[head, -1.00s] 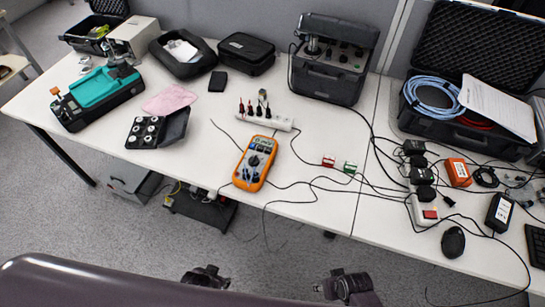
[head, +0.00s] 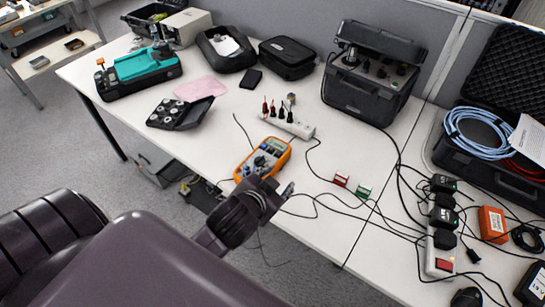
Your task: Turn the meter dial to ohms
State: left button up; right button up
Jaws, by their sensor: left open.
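The orange meter (head: 284,150) lies on the white table near its front edge, in the middle of the head view. Its face is up and its top end points back right. My left gripper (head: 275,187) is open, just in front of the meter's lower end, and covers its lower right part. The dial, in the middle of the meter's face, is small and partly crowded by the gripper; its setting cannot be read. Whether the gripper touches the meter cannot be told. My right gripper is not in view.
A flat black case (head: 166,113) with round pieces and a pink cloth (head: 201,88) lie left.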

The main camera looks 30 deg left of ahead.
pick_arm(q)
jog(key=w+d+r+m+t+h, duration=0.2)
jog(key=w+r+m+t, duration=0.15)
jog(key=r, duration=0.35)
jog(key=w+d+r+m+t+h, duration=0.1)
jog(key=w+d+r+m+t, duration=0.15)
jog(key=w+r, duration=0.3)
jog(key=w+d+r+m+t+h, duration=0.2)
jog(key=w+d+r+t, duration=0.1)
jog(key=r, duration=0.4)
jog(key=s+d+r+m+g+h, duration=0.2)
jog(key=d+m+g+h, duration=0.3)
jog(key=d+m+h, duration=0.4)
jog(key=s+d+r+m+g+h, duration=0.15)
jog(key=d+m+g+h, duration=0.4)
jog(key=m, duration=0.55)
jog(key=m+g+y, duration=0.5)
jog(key=g+y, duration=0.4)
jog(key=y, duration=0.9)
send_over(260, 157)
notch_tip(260, 157, down, 19)
jog(key=shift+f, duration=0.1)
jog(key=shift+a+f, duration=0.1)
jog(key=shift+f, duration=0.15)
jog(key=shift+m, duration=0.3)
notch_tip(260, 157, down, 7)
jog(key=shift+f+p, duration=0.1)
jog(key=shift+p, duration=0.5)
